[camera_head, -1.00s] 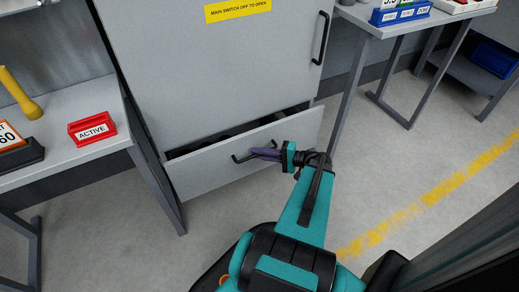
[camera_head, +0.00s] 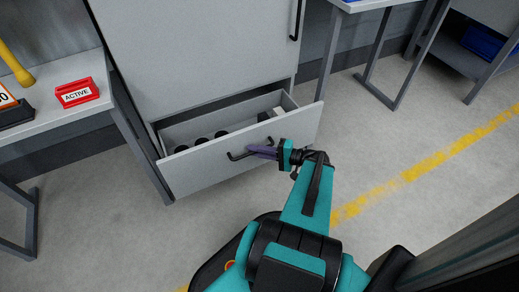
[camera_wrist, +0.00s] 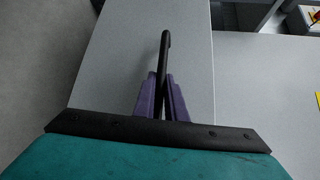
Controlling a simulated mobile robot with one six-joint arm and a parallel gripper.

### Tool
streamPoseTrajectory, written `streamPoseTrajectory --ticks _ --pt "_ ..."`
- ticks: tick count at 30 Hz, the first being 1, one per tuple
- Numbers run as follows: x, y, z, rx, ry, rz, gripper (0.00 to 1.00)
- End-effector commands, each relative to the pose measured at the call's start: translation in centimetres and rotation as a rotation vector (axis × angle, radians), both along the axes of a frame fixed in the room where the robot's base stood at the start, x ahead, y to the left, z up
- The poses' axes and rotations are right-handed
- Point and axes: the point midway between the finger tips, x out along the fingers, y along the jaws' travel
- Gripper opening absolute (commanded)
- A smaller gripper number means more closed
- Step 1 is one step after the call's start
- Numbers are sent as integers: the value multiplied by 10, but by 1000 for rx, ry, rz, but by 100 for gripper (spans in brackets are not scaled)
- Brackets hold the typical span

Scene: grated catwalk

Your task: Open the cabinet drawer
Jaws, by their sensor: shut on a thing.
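The grey cabinet (camera_head: 200,45) stands upright with its low drawer (camera_head: 240,160) pulled well out. Several dark round things (camera_head: 200,141) and a small light block (camera_head: 279,111) lie inside the drawer. The drawer has a black bar handle (camera_head: 236,157) on its front. My gripper (camera_head: 262,152) is shut on this handle, near its right part. In the wrist view the black handle (camera_wrist: 165,45) stands between the two purple fingers (camera_wrist: 162,98), with the drawer front behind it.
A bench (camera_head: 60,115) with a red ACTIVE sign (camera_head: 77,93) and a yellow torch (camera_head: 16,64) stands close on the left. A table leg (camera_head: 327,55) stands to the right of the cabinet. The floor in front is clear, with a yellow line at right.

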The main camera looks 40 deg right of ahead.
Motion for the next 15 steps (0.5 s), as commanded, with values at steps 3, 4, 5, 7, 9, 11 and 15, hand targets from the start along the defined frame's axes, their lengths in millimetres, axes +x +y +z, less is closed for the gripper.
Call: streamPoseTrajectory --ticks 3,4,5,7,9,11,15 --pt "1 -4 1 -3 -3 -14 0" --pt "1 -4 1 -3 -3 -14 0" --pt "1 -4 1 -3 -3 -14 0" --pt "1 -4 1 -3 -3 -14 0" --pt "1 -4 1 -3 -3 -15 0" --pt "1 -4 1 -3 -3 -15 0" --pt "0 -4 1 -2 -2 -15 19"
